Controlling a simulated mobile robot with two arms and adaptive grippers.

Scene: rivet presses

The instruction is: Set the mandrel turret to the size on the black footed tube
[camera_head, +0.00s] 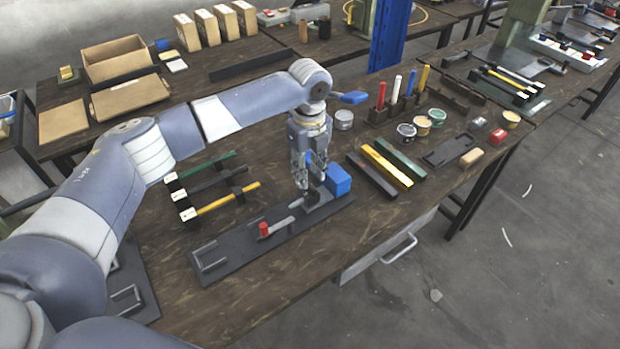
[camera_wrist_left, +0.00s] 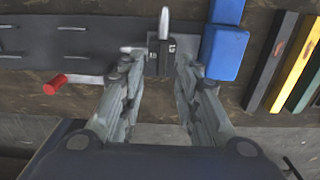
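The rivet press is a dark base plate (camera_head: 235,262) with a red-knobbed lever (camera_head: 264,230) and a blue block (camera_head: 338,180) at its right end. A small dark block with pale marks, which looks like the mandrel turret (camera_wrist_left: 161,52), sits beside the blue block in the left wrist view. My left gripper (camera_head: 304,182) is over that end of the press, pointing down. Its fingers (camera_wrist_left: 158,68) are apart with the turret block between and beyond them; contact cannot be told. A black tube (camera_head: 217,180) with a white tag lies between a green and a yellow one; its size is unreadable.
Black, yellow and green bars (camera_head: 388,165) lie right of the press. Beyond stand a holder with coloured upright handles (camera_head: 396,95) and several small tins (camera_head: 406,132). Cardboard boxes (camera_head: 115,58) are on the back table. A blue post (camera_head: 389,35) rises behind.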

